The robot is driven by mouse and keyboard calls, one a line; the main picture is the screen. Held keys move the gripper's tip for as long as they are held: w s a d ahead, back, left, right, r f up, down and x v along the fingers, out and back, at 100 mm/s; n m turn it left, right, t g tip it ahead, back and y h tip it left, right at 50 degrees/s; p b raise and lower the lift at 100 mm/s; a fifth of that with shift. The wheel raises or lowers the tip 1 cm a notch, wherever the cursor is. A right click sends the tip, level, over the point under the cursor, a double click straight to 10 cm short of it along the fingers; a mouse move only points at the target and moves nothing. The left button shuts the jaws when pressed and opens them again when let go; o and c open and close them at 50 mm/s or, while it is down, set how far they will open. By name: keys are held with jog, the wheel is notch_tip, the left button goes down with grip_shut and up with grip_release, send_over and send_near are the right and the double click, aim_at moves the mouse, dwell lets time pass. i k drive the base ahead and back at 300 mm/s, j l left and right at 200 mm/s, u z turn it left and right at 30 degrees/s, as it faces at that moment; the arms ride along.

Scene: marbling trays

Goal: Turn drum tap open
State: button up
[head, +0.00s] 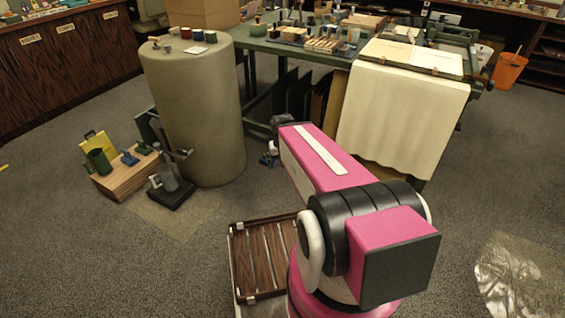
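The drum (195,115) is a large olive-grey cylinder standing upright on the floor, left of centre. A small grey fitting (180,153) shows in front of its lower left side, above a metal device on a black base (171,186). I cannot tell whether this fitting is the drum's tap, or whether it is open or shut. My pink arm reaches away from the camera, to the right of the drum. My gripper cannot be made out; the arm's far end hides what is beyond it.
Small jars (197,35) stand on the drum. A wooden box (128,172) with tools sits at its left. A green worktable (283,46) with a draped sheet (400,118) stands behind my arm. A slatted wooden rack (262,265) lies near my base. Carpet is clear at front left.

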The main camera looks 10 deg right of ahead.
aim_at(182, 152)
jog(key=i+j, duration=0.2)
jog(key=j, duration=0.2)
jog(key=i+j, duration=0.15)
jog(key=j, duration=0.2)
jog(key=i+j+z, duration=0.1)
jog(key=j, duration=0.3)
jog(key=i+j, duration=0.25)
jog(key=j, duration=0.15)
